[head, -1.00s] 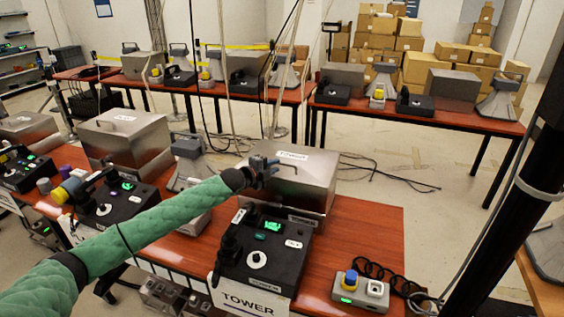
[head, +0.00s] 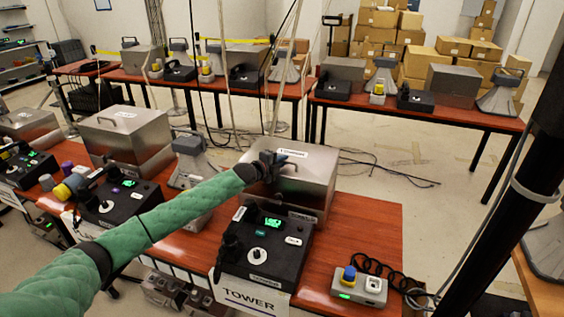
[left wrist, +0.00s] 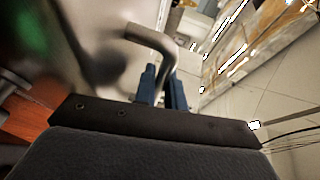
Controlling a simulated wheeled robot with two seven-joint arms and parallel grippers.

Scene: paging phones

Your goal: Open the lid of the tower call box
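The tower call box (head: 300,201) is a grey metal case with a label on its lid, standing behind the black console (head: 262,250) over the TOWER sign. Its lid looks down. My left gripper (head: 272,163) is at the lid's handle, on top of the box; the arm hides part of the lid. In the left wrist view, the bent grey handle (left wrist: 152,38) runs down between the two blue fingers (left wrist: 165,92), which look closed about it. My right gripper is not in view.
A similar metal box (head: 125,142) and another console (head: 120,205) stand to the left on the same red table. A small grey unit with a blue-topped button (head: 358,285) lies at the right. A black post (head: 520,180) rises at far right.

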